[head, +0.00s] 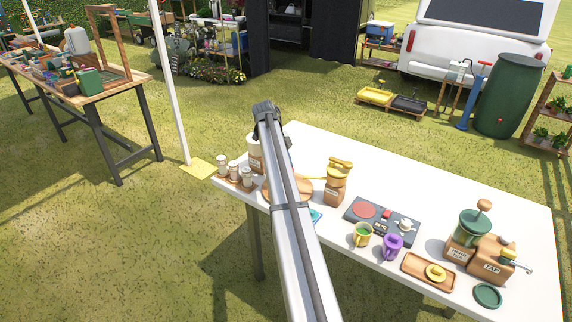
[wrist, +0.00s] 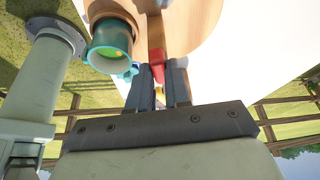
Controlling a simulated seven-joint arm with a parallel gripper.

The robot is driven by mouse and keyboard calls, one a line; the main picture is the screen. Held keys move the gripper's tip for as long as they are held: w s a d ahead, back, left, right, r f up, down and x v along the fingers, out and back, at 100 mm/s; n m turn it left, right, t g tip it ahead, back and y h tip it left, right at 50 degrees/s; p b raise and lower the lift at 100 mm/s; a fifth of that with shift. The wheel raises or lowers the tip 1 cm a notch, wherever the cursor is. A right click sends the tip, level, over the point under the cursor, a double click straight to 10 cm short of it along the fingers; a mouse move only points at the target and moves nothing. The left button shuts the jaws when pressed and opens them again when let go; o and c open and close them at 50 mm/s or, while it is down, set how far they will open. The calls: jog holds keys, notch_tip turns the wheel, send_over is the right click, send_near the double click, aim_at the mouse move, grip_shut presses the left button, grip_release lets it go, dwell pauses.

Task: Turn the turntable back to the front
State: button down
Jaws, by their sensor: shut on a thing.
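The turntable is a round wooden disc (head: 305,189) on the white table, and my arm hides much of it in the head view. In the wrist view the disc (wrist: 205,22) fills the top middle. A teal cup (wrist: 110,46) with a yellow-green inside is close left of the fingers. The gripper is hidden in the head view.
Small jars (head: 233,172) stand left of the turntable and a wooden grinder (head: 336,182) right of it. The table's back right (head: 440,190) is clear.

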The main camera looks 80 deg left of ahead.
jog(key=shift+m+g+h, duration=0.3)
jog(key=shift+m, duration=0.9)
jog(key=c, duration=1.1)
grip_release()
jog(key=shift+o, duration=0.2)
jog(key=shift+a, duration=0.1)
jog(key=v, duration=1.2)
